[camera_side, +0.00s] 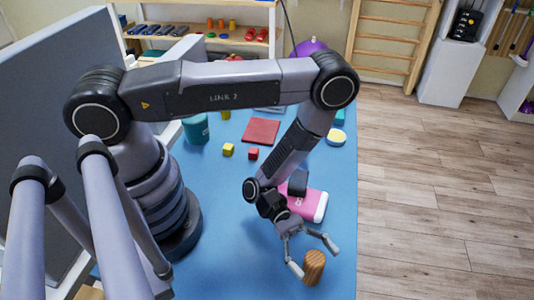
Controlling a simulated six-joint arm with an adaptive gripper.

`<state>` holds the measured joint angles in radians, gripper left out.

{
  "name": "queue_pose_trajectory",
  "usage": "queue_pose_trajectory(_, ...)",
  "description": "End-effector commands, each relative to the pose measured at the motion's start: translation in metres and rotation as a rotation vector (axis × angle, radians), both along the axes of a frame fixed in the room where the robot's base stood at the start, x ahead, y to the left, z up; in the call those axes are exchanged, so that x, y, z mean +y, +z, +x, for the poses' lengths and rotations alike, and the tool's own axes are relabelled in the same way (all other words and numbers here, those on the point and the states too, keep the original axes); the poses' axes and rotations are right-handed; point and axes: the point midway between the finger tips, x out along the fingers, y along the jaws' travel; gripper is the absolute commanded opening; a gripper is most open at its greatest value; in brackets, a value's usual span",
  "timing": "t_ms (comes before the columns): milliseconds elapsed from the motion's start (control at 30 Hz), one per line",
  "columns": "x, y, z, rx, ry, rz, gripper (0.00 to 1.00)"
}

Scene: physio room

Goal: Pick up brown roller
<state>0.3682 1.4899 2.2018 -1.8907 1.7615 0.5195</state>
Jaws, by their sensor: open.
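The brown roller (314,268) is a short wood-grained cylinder. It stands roughly upright on the blue table top (235,262), near its front right part. My gripper (314,257) is open, with its fingers spread apart just above and around the roller. One finger ends at the roller's left and the other at its upper right. I cannot tell whether either finger touches it.
A pink and white box (309,204) lies just behind my gripper. Further back are a red pad (261,131), a yellow cube (228,150), a red cube (253,154), a teal container (196,128) and a yellow-topped round tub (336,137). The table's right edge is close to the roller.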

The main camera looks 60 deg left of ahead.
Motion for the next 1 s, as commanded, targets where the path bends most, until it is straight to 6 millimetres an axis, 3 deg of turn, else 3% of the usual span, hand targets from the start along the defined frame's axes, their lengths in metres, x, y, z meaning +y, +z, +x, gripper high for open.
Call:
queue_pose_trajectory(133,0.0003,0.0,0.0001,0.0,0.0,0.0,0.71)
queue_pose_trajectory(633,0.0006,-0.0001,-0.0001,0.0,0.0,0.0,0.05)
queue_pose_trajectory(1000,0.0005,0.0078,0.0,0.0,-0.001,0.0,0.05)
